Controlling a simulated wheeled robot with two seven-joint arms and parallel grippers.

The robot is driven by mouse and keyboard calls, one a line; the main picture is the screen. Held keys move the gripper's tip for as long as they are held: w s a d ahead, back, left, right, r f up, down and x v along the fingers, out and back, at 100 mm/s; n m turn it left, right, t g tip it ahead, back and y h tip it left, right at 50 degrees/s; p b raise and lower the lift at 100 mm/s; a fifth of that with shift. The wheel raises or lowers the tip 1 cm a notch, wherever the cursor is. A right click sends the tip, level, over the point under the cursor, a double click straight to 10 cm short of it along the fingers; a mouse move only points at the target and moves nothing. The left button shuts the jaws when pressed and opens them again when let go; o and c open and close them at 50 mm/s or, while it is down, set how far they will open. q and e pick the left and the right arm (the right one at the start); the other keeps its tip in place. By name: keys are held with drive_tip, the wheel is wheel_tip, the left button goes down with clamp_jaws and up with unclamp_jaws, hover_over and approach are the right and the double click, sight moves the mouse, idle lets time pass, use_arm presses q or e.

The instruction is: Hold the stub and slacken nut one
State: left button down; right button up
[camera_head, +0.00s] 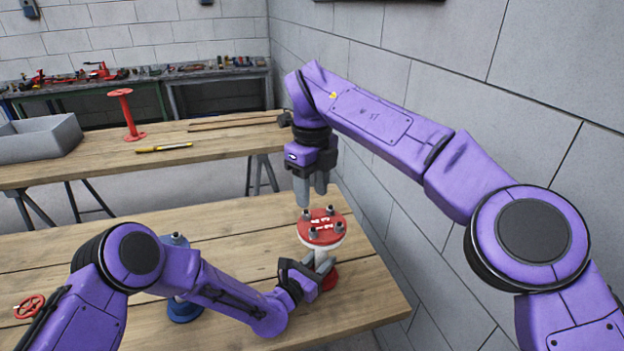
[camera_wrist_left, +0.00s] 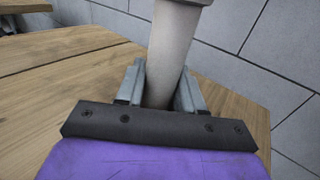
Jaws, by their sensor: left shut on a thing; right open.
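The stub stands upright on the near table, with a red top flange (camera_head: 321,229) carrying several grey nuts on studs and white marks. Its pale pipe (camera_wrist_left: 172,50) fills the middle of the left wrist view. My left gripper (camera_head: 324,262) is shut on this pipe below the flange, with a finger on each side of it. My right gripper (camera_head: 312,192) points down above the far left side of the flange, open and apart from the nuts. Which nut is number one is too small to tell. The stub's red base is partly hidden behind my left gripper.
A blue part (camera_head: 184,308) stands behind my left arm, and a red handwheel (camera_head: 29,307) lies at the left. The far table holds a grey bin (camera_head: 40,139), a red spool (camera_head: 127,115) and a yellow tool (camera_head: 164,148). A block wall runs close on the right.

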wheel_tip(320, 180, up, 3)
drive_tip(key=shift+r, duration=0.1)
use_arm(q)
drive_tip(key=c, duration=0.6)
unclamp_jaws()
drive_tip(key=shift+s, duration=0.1)
